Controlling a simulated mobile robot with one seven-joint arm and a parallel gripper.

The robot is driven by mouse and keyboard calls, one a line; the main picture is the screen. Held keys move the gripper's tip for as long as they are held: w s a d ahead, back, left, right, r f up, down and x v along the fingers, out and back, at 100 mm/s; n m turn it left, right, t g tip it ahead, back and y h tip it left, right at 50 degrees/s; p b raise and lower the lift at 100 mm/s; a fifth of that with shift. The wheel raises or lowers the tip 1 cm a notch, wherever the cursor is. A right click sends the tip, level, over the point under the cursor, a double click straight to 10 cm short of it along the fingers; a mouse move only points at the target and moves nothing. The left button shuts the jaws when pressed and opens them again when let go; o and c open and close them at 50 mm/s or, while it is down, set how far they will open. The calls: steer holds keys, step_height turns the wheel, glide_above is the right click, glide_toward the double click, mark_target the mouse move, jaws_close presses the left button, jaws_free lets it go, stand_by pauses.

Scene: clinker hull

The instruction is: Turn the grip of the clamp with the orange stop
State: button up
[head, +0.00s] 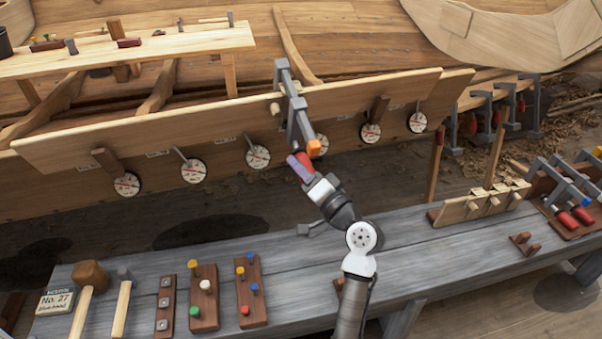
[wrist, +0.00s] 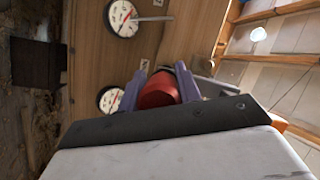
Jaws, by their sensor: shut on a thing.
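The clamp (head: 297,115) is grey metal and sits over the top edge of the hull plank. Its orange stop (head: 313,146) shows near its lower end, just above my gripper. My gripper (head: 301,164) is at the lower end of this clamp. In the wrist view, my gripper (wrist: 174,88) has its two purple-grey fingers on either side of the clamp's red grip (wrist: 158,91) and is shut on it. The far end of the grip and the screw are mostly hidden behind the fingers.
Round dials (head: 258,156) hang along the plank (head: 190,133), one partly hidden behind the clamp. A grey bench (head: 400,262) below carries a mallet (head: 88,280), peg boards (head: 204,297) and a rack at right with other red-gripped clamps (head: 573,215). More clamps (head: 484,110) hang at upper right.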

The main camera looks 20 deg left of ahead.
steer(key=shift+m+y, duration=0.3)
steer(key=shift+m, duration=0.3)
steer(key=shift+b, duration=0.3)
steer(key=o, duration=1)
steer(key=b+v, duration=0.3)
steer(key=v, duration=1)
steer(key=shift+d, duration=0.35)
steer(key=shift+s, duration=0.15)
